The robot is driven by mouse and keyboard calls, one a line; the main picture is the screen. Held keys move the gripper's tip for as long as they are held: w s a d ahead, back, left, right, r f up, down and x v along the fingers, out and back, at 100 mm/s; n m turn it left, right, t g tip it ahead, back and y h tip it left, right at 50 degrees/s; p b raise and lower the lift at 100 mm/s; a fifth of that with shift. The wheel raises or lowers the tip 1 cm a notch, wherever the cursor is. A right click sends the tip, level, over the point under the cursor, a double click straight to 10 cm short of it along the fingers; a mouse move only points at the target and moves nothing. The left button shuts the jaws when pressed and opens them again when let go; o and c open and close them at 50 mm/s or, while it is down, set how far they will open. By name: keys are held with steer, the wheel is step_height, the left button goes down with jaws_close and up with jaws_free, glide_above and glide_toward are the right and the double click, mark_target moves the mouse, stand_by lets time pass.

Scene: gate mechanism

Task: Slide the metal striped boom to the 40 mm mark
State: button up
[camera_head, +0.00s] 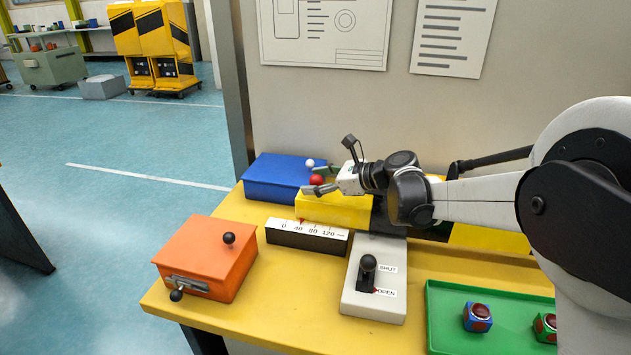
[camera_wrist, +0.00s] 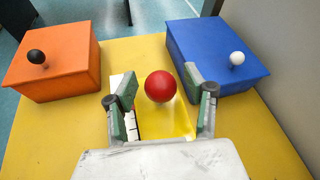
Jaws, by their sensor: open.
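A yellow block (camera_head: 333,207) with a red ball knob (camera_head: 317,181) stands behind a white scale (camera_head: 306,231) marked 0, 40, 80, 120. A small red pointer shows by the scale, near the 40 label; its exact reading is too small to tell. I see no clear stripes on the block. My gripper (camera_head: 314,178) is open at the knob. In the wrist view the red knob (camera_wrist: 160,86) lies between the two spread fingers of my gripper (camera_wrist: 165,93), with gaps on both sides. The yellow block (camera_wrist: 172,122) shows below the knob, partly hidden by my gripper.
An orange box (camera_head: 206,258) with black knobs stands front left, and a blue box (camera_head: 274,178) with a white knob at the back. A grey lever panel (camera_head: 364,304) marked SHUT and OPEN and a green tray (camera_head: 437,318) with button cubes are to the right.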

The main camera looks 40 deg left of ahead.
steer(key=v, duration=1.2)
steer(key=shift+d+r, duration=0.1)
stand_by(0.4)
steer(key=s+d+r+n+t+h, duration=0.2)
steer(key=d+n+t+h, duration=0.1)
steer(key=d, duration=1.1)
steer(key=s+d+r+n+t+h, duration=0.1)
steer(key=d+r+n+t+h, duration=0.15)
steer(key=d, duration=1.25)
steer(key=s+d+f+n+t+h, duration=0.1)
steer(key=s+d+f+n+h, duration=0.1)
steer(key=s+d, duration=0.3)
steer(key=s+d+f+n+t+h, duration=0.2)
steer(key=s+d, duration=0.4)
steer(key=d, duration=0.8)
steer(key=s+d+f+n+t+h, duration=0.1)
steer(key=s+d+n+h, duration=0.3)
steer(key=d, duration=0.5)
steer(key=shift+s+d+f, duration=0.25)
steer(key=shift+s+f, duration=0.55)
steer(key=shift+s, duration=0.05)
steer(key=shift+c, duration=0.3)
